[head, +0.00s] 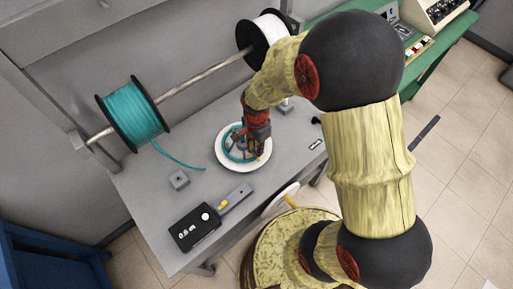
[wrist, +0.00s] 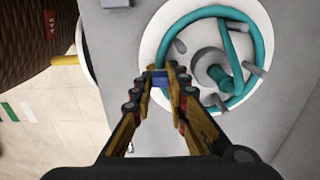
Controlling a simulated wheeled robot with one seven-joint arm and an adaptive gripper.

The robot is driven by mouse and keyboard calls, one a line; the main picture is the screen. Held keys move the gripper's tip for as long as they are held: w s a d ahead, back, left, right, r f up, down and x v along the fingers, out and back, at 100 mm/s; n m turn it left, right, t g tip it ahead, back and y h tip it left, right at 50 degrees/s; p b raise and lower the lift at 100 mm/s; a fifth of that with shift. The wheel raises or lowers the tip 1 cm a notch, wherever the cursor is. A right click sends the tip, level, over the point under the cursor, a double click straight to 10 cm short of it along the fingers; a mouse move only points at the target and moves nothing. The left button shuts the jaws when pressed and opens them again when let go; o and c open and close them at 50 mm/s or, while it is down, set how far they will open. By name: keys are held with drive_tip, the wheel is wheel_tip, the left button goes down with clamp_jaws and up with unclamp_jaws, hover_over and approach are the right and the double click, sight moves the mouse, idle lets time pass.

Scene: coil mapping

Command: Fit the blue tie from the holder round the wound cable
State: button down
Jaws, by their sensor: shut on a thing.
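The wound cable (wrist: 249,47) is a teal coil lying around grey pegs on a round white plate (wrist: 153,32); the coil also shows in the head view (head: 229,152). My gripper (wrist: 160,78) is over the plate's edge, beside the coil. It is shut on the small blue tie (wrist: 160,78), which sits between the fingertips. From the wrist view I cannot tell whether the tie touches the cable. In the head view my gripper (head: 246,147) hides part of the coil and plate, and the tie is hidden. I cannot make out which object is the tie holder.
A teal cable spool (head: 133,112) and a white spool (head: 268,36) hang on a rod behind the grey table (head: 150,195). A black box (head: 197,226) with a display stands at the table's front, and a small grey block (head: 179,180) lies left of the plate.

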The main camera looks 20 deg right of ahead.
drive_tip(key=shift+s+f, duration=0.1)
drive_tip(key=c, duration=1.8)
unclamp_jaws()
drive_tip(key=shift+o, duration=0.7)
wheel_tip(320, 180, up, 12)
